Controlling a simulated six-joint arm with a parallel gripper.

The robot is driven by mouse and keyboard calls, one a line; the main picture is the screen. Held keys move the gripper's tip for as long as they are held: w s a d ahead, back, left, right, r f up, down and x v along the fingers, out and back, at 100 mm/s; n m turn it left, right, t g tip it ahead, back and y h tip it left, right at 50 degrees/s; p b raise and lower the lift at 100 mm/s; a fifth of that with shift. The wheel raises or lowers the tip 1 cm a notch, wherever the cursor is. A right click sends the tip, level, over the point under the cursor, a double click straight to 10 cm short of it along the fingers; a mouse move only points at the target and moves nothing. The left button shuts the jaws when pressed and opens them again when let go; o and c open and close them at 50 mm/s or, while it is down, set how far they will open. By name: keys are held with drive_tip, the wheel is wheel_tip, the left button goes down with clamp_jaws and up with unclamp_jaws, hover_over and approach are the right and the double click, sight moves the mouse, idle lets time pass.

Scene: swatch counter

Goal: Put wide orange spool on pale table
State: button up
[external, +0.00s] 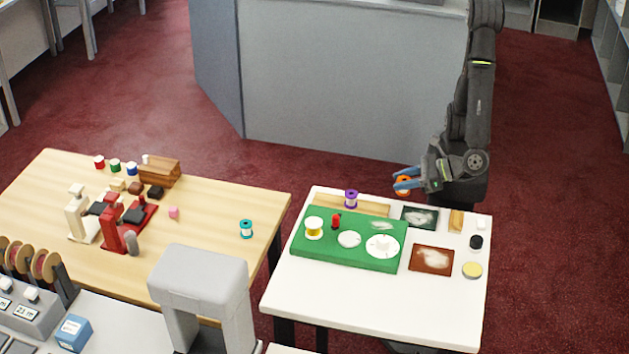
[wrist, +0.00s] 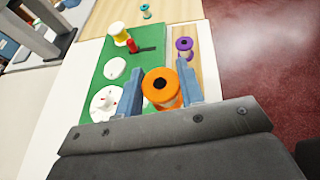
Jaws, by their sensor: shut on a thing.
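The wide orange spool (external: 403,187) is between the blue fingers of my gripper (external: 407,183), near the back edge of the white table (external: 370,310). In the wrist view my gripper (wrist: 160,90) has a finger on each side of the orange spool (wrist: 161,101), shut on it. The spool's round end faces the wrist camera. It appears raised above the white table; the exact height is hard to tell. A light wooden table (external: 205,210) stands to the left in the external view.
A green board (external: 310,253) on the white table carries a yellow-and-white spool (external: 314,228), a red item (external: 336,221) and white discs. A purple spool (external: 351,199) stands behind it. A teal spool (external: 246,229) stands on the wooden table, whose right part is mostly clear.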

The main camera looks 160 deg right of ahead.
drive_tip(key=shift+s+d+r, duration=0.2)
drive_tip(key=shift+d+r, duration=0.05)
drive_tip(key=shift+d, duration=0.05)
drive_tip(key=w+d+f, duration=0.1)
drive_tip(key=w+d, duration=0.6)
drive_tip(key=d, duration=0.7)
drive_tip(key=w+d+f, duration=0.1)
drive_tip(key=w+d, duration=0.6)
drive_tip(key=d, duration=0.6)
drive_tip(key=s+d+f, duration=0.1)
drive_tip(key=s+d, duration=0.2)
drive_tip(key=d, duration=0.7)
drive_tip(key=s+d+f, duration=0.1)
drive_tip(key=s+d, duration=0.3)
drive_tip(key=d, duration=0.6)
drive_tip(key=s+d+f, duration=0.1)
drive_tip(key=s+d, duration=0.2)
drive_tip(key=d, duration=0.7)
hover_over(199, 230)
wheel_tip(199, 230, down, 7)
drive_tip(key=shift+r, duration=0.1)
drive_tip(key=shift+f, duration=2)
